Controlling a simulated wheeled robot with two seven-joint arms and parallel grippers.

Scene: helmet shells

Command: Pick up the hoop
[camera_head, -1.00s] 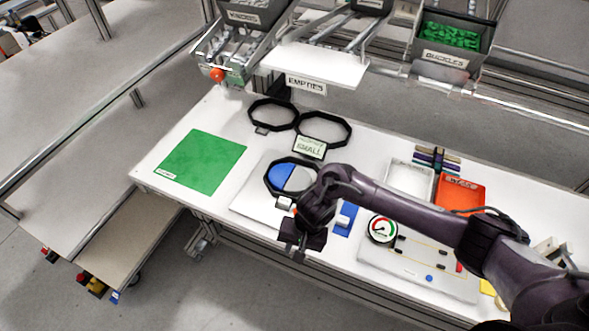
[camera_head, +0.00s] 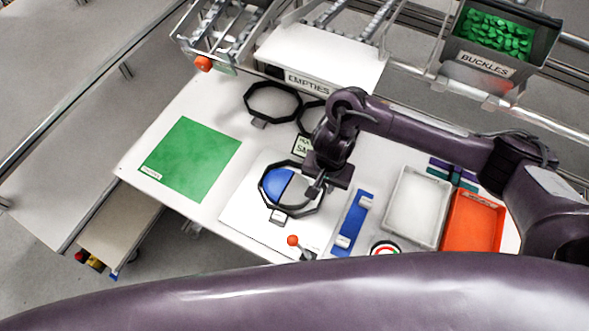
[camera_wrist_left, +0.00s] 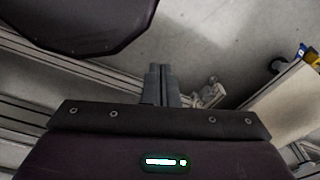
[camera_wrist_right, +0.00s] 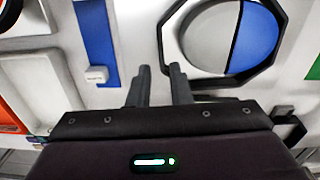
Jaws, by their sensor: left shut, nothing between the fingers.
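A black octagonal hoop (camera_head: 266,203) lies on a white board around a disc that is half blue, half pale. It shows in the right wrist view (camera_wrist_right: 222,82), beyond the fingers. My right gripper (camera_head: 316,190) is over the hoop's right side. Its fingers (camera_wrist_right: 160,72) are apart with nothing seen between them; the tips overlap the hoop's edge in the picture, and I cannot tell whether they touch. Two more black hoops lie at the back: one on the left (camera_head: 272,87), one partly hidden by my right arm (camera_head: 303,112). My left gripper (camera_wrist_left: 161,72) is shut and empty, over the floor.
A green mat (camera_head: 190,160) lies left. A blue strip with white blocks (camera_head: 354,222), a white tray (camera_head: 414,207) and an orange tray (camera_head: 471,222) are on the right. A red-knobbed lever (camera_head: 293,240) stands at the front. Bins hang above the back; my own purple arm crosses the bottom.

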